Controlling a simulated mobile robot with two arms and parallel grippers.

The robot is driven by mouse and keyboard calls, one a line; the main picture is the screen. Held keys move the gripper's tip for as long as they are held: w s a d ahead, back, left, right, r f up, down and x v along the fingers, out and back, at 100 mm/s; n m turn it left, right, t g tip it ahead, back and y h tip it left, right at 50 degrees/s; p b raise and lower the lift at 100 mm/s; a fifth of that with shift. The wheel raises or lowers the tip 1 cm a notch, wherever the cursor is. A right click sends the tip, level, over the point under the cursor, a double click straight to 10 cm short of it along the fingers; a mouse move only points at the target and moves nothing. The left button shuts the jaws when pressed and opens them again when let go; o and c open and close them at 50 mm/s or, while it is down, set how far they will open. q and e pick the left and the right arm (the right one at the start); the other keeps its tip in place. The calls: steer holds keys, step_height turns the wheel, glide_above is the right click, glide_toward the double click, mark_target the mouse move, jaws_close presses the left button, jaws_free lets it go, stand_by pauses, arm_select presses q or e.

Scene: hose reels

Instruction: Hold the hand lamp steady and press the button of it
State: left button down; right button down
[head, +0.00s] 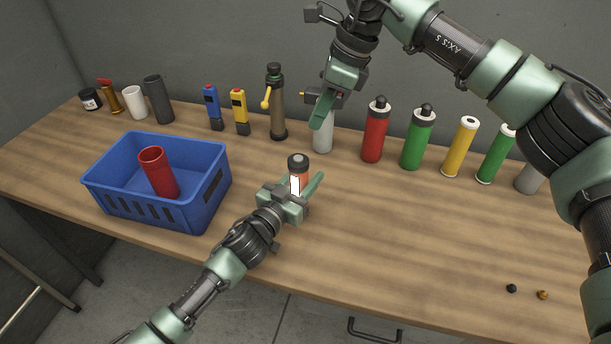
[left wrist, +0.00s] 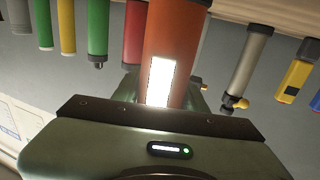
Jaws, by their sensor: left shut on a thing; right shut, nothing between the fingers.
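The hand lamp (head: 298,164) is an orange cylinder with a dark cap and a white strip on its side. It stands upright at the middle of the table. My left gripper (head: 303,191) is shut around its lower body. In the left wrist view the orange lamp body (left wrist: 178,40) is close up between the fingers, and its strip looks bright white. My right gripper (head: 319,120) is shut and empty. It is higher in the picture, above and right of the lamp and apart from it, with its fingers pointing down. I cannot make out the lamp's button.
A blue crate (head: 146,206) with a red cup (head: 158,172) in it stands left of the lamp. Along the back stand a brown pepper-mill-like bottle (head: 277,110), a grey cylinder (head: 323,140), a red bottle (head: 375,130) and several others. The table's front right is mostly clear.

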mark_target(302, 161)
stand_by(0.3)
steer(key=shift+a+f+n+t+y, duration=0.6)
steer(key=shift+f+t, duration=0.2)
steer(key=shift+f, duration=0.4)
steer(key=shift+a+f+n+t+y, duration=0.55)
steer(key=shift+f+t, duration=0.25)
steer(key=shift+f, duration=0.35)
steer(key=shift+a+f+n+t+y, duration=0.55)
steer(key=shift+f+t, duration=0.25)
steer(key=shift+f, duration=0.4)
steer(key=shift+d+f, duration=0.1)
steer(key=shift+f, duration=0.35)
